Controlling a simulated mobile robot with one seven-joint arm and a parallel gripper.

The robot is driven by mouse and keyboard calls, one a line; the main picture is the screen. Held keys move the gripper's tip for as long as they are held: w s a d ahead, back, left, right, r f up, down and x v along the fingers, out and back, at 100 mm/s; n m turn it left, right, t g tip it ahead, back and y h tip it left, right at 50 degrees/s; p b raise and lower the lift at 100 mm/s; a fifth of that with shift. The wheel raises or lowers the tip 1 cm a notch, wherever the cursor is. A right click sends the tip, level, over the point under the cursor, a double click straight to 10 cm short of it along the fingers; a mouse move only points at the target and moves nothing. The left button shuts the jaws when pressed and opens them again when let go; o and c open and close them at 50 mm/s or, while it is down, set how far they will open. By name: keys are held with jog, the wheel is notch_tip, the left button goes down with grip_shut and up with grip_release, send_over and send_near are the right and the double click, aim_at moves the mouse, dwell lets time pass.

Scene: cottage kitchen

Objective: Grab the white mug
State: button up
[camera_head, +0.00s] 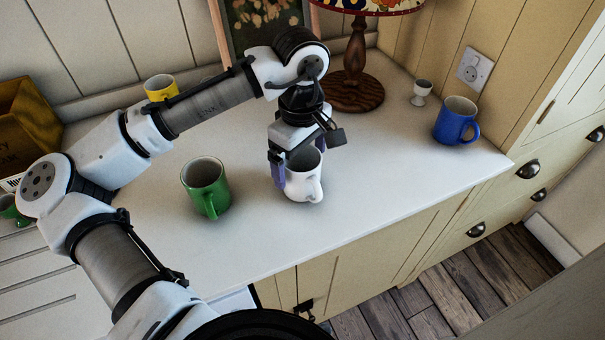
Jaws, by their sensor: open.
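The white mug (304,184) stands upright on the white counter, its handle toward the front right. My gripper (294,172) is open and pointed down at the mug. One finger shows at the mug's left side, and the other is hidden or hard to make out near the rim. The gripper covers part of the mug's back and left rim. I cannot tell whether the fingers touch the mug.
A green mug (206,187) stands to the left, and a blue mug (456,121) and egg cup (421,93) to the right. A yellow mug (160,87) and lamp (357,75) stand behind. The counter (370,180) right of the white mug is clear.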

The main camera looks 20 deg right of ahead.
jog(key=f, duration=0.4)
jog(key=shift+s+d+p, duration=0.15)
jog(key=shift+s+p, duration=0.05)
jog(key=shift+p, duration=0.15)
jog(key=c, duration=1.3)
jog(key=shift+r, duration=0.1)
